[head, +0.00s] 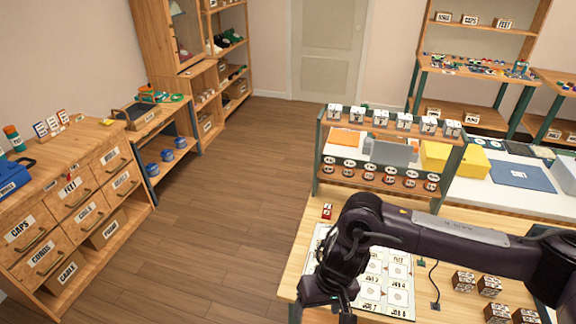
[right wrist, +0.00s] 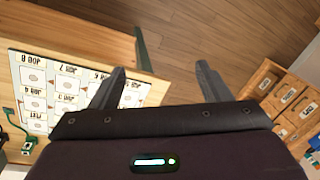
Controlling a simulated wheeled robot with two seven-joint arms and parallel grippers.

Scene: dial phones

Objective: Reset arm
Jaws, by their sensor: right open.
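My right arm reaches in from the right over the workbench in the head view. My right gripper (head: 326,304) points down at the bench's left front edge, over the corner of the white job sheet. In the right wrist view the right gripper (right wrist: 160,82) has its two fingers wide apart with nothing between them. The job sheet (right wrist: 37,92), with its grid of labelled cells, lies to the left and partly behind the left finger. The sheet also shows in the head view (head: 398,297), partly hidden by my arm. My left gripper is not in view.
The workbench (head: 296,262) holds several small dark boxes (head: 489,286) at the right and a red block (head: 327,211). A two-tier rack (head: 384,186) of labelled boxes and dials stands behind. A drawer cabinet (head: 75,215) is at the left. The wooden floor (head: 215,200) between is clear.

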